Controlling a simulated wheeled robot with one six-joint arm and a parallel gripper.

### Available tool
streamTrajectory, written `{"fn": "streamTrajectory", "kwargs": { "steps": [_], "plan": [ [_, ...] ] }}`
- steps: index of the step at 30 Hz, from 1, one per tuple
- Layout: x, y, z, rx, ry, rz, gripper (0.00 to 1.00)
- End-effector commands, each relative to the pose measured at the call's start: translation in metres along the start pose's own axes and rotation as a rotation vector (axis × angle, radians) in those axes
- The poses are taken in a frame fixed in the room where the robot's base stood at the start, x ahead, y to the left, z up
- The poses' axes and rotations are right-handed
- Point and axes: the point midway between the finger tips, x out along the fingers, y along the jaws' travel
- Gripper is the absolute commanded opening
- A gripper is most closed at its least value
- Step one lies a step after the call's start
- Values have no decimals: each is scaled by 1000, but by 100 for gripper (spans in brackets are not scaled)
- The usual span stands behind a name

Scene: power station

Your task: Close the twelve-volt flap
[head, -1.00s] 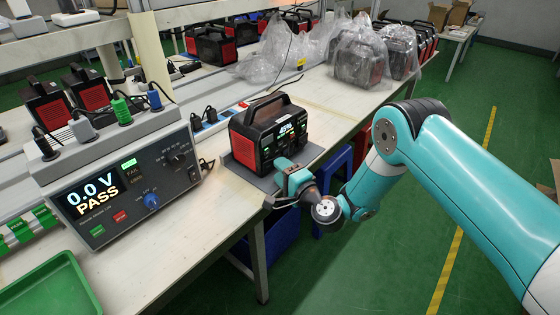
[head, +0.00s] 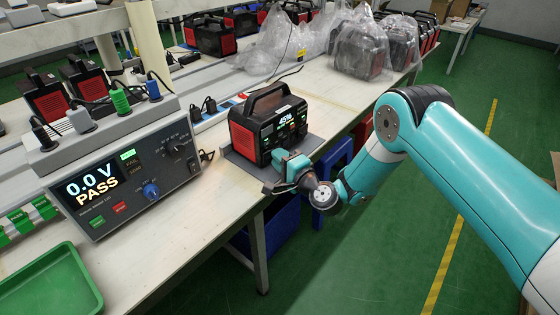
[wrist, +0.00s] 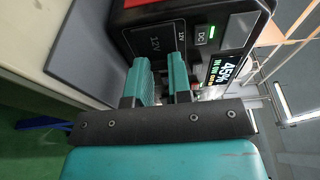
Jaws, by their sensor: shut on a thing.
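The black and red power station (head: 255,131) stands on a dark mat on the bench, its front panel and lit 45% screen facing right. In the wrist view its front (wrist: 222,20) shows a lit DC light and a dark flap marked 12V (wrist: 153,38). My gripper (head: 277,162) is low at the station's front. In the wrist view my gripper's two teal fingers (wrist: 161,75) lie at the flap's near end, shut on the flap with a gap between them. The fingertips are partly hidden against the panel, and I cannot tell the flap's exact angle.
A test meter (head: 125,180) reading 0.0 V PASS stands left of the station. A green tray (head: 45,290) lies at the front left. Bagged stations (head: 360,50) stand farther back. Blue bins (head: 275,230) are below the bench edge. The floor right of the bench is open.

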Motion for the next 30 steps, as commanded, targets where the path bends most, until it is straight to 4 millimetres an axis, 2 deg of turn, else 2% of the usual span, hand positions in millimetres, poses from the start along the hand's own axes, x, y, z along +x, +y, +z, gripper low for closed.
{"fn": "streamTrajectory", "kwargs": {
  "steps": [1, 3, 10, 20, 21, 23, 24, 30],
  "plan": [
    [2, 7, -3, 1, -23, -4, 0],
    [3, 7, -5, 0, -67, -6, 0],
    [8, 3, -6, -3, -188, -6, 0],
    [8, 0, -5, -2, -200, -3, 0],
    [8, 0, -5, -2, -200, -3, 28],
    [8, 0, -5, -2, -199, -4, 42],
    [8, 0, -5, -2, -199, -4, 45],
    [7, 0, -5, -1, -199, -4, 45]
  ]
}}
